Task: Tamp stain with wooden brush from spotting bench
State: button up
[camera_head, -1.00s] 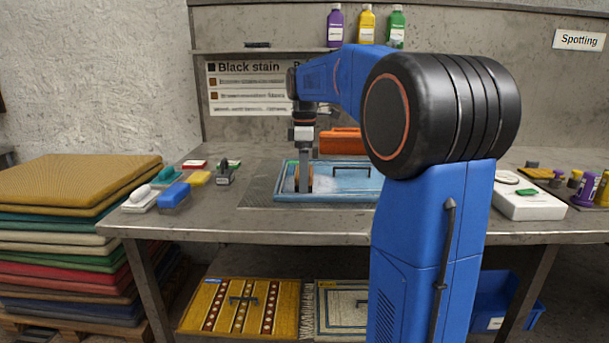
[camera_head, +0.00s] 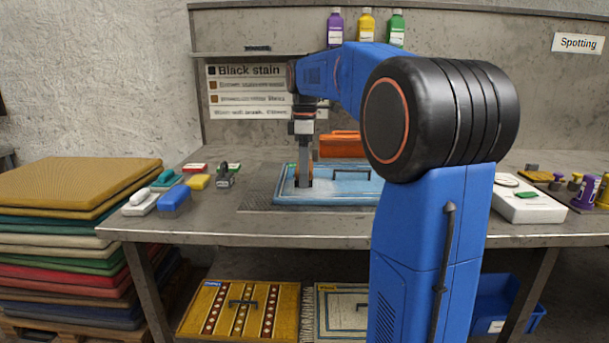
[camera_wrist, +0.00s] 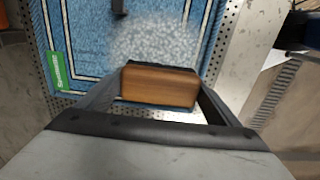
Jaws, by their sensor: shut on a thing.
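My gripper (camera_head: 304,184) is shut on the wooden brush (camera_wrist: 160,88), a brown block with a dark edge held between both fingers. In the head view the gripper points down over the left part of the blue rug (camera_head: 345,196). In the wrist view the brush is beside and partly over a white foamy patch (camera_wrist: 155,40) on the rug (camera_wrist: 88,55). I cannot tell whether the bristles touch the rug. No dark stain shows; foam and brush may cover it.
The rug lies on a perforated plate on the bench (camera_head: 250,225). Brushes and sponges, including a blue one (camera_head: 174,202), stand at left. An orange case (camera_head: 338,144) is behind the rug. A white box (camera_head: 528,206) and small bottles are at right.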

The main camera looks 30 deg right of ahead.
jog(key=shift+r, duration=2.2)
